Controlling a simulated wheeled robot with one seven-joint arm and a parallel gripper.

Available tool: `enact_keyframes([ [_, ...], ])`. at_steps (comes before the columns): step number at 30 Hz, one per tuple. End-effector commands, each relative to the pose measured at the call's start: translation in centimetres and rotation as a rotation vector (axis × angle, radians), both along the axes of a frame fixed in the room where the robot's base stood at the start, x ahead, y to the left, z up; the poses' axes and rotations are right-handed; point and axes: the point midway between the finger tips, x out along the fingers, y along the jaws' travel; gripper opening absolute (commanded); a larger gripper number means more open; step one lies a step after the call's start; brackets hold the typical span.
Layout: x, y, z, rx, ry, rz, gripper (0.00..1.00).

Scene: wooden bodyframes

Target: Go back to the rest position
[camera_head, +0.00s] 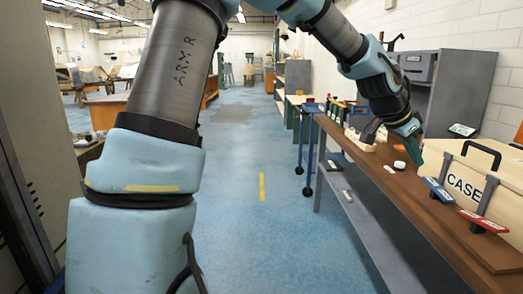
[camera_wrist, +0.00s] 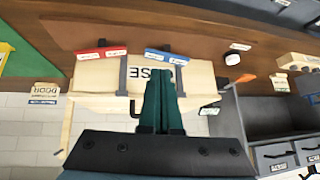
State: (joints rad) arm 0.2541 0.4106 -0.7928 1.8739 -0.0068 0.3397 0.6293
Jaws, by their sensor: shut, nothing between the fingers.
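My gripper (camera_head: 412,150) is at the end of my arm, above the wooden bench on the right in the head view. In the wrist view my gripper (camera_wrist: 161,85) shows its dark green fingers together, with nothing between them. A cream case (camera_head: 475,184) marked "CASE" stands on the bench just right of the gripper. The case (camera_wrist: 100,76) lies behind the fingers in the wrist view, and they hide part of its lettering. I cannot tell from these views whether the fingers touch it.
The wooden bench (camera_head: 455,234) runs along the right, with a blue-labelled clasp (camera_head: 438,190) and a red one (camera_head: 482,220) by the case. A white round item (camera_head: 400,165) lies near the gripper. A grey cabinet (camera_head: 455,92) stands behind. The blue floor (camera_head: 240,190) is clear ahead.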

Motion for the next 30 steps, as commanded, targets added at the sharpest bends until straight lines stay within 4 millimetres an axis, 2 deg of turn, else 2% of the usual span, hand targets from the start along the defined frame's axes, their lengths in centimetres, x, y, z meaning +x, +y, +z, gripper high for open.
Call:
enact_keyframes([
  [1, 1.4, 3.1, -0.5, 0.049, 0.016, 0.073, 0.0],
  [2, 2.2, 5.1, -1.0, 0.076, 0.031, 0.122, 0.0],
  [3, 3.1, 7.8, -1.7, 0.113, 0.051, 0.19, 0.0],
  [5, 4.2, 12.0, -2.6, 0.161, 0.082, 0.297, 0.0],
  [6, 4.8, 14.9, -3.1, 0.191, 0.106, 0.369, 0.0],
  [8, 5.3, 19.2, -3.6, 0.231, 0.139, 0.482, 0.0],
  [9, 5.5, 22.2, -3.9, 0.254, 0.165, 0.559, 0.0],
  [11, 5.3, 26.6, -4.2, 0.285, 0.205, 0.679, 0.0],
  [12, 5.0, 29.5, -4.3, 0.303, 0.233, 0.76, 0.0],
  [15, 3.4, 36.2, -4.4, 0.334, 0.307, 0.963, 0.0],
  [18, 1.1, 41.4, -4.4, 0.348, 0.378, 1.142, 0.0],
  [21, -1.1, 44.9, -4.4, 0.35, 0.438, 1.277, 0.0],
  [24, -2.5, 46.7, -4.5, 0.349, 0.474, 1.356, 0.0],
  [30, -3.1, 47.4, -4.7, 0.347, 0.491, 1.391, 0.0],
])
